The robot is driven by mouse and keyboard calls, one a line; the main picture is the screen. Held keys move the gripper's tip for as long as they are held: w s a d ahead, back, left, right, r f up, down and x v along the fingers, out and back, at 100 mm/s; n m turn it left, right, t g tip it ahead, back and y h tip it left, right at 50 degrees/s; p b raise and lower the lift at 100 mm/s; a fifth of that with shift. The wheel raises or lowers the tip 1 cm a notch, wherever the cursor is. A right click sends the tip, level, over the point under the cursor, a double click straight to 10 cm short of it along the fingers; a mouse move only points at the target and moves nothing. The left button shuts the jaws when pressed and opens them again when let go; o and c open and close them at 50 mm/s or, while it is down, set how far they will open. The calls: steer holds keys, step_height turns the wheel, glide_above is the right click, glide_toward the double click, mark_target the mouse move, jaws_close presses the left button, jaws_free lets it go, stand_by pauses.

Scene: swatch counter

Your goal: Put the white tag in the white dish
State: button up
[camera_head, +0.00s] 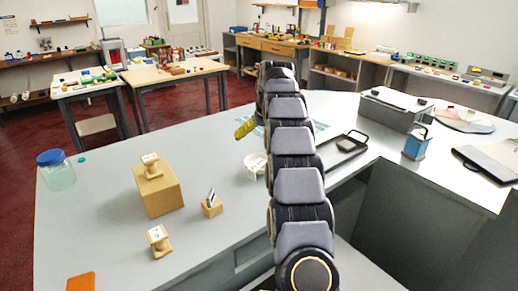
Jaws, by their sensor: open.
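The white dish (254,167) stands on the grey counter, partly hidden behind my arm. Its inside is too small to make out. I cannot pick out the white tag for certain. Small pale wooden stands with light faces are left of the dish: one on top of a cardboard-brown box (160,196), and one stand (158,240) on the counter in front of that box. A small wooden block (212,207) holds an upright black-and-white piece. My arm runs up the middle of the view, and my gripper is not visible beyond it.
A lidded glass jar (56,172) stands at the counter's left edge and an orange piece (81,282) at the front left. A yellow item (245,128) is behind the dish. A black tray (341,151), a grey case (394,109) and a blue container (416,146) are to the right.

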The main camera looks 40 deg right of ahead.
steer(key=s+a+r+n+g+y, duration=0.1)
steer(key=s+a+r, duration=0.1)
steer(key=s+a, duration=0.7)
steer(key=s+a+r+n+g+y, duration=0.1)
steer(key=s+a+r, duration=0.25)
steer(key=a, duration=0.95)
steer(key=s+a+f+g, duration=0.1)
steer(key=s+a+f, duration=0.1)
steer(key=s, duration=0.7)
steer(key=s+a+f+n+g, duration=0.1)
steer(key=s+a+f, duration=0.1)
steer(key=s+a, duration=0.3)
steer(key=s+a+f+n+g, duration=0.1)
steer(key=s+a+f, duration=0.2)
steer(key=s, duration=1)
steer(key=shift+s+a+g, duration=0.3)
steer(key=shift+a, duration=0.1)
steer(key=shift+f, duration=0.15)
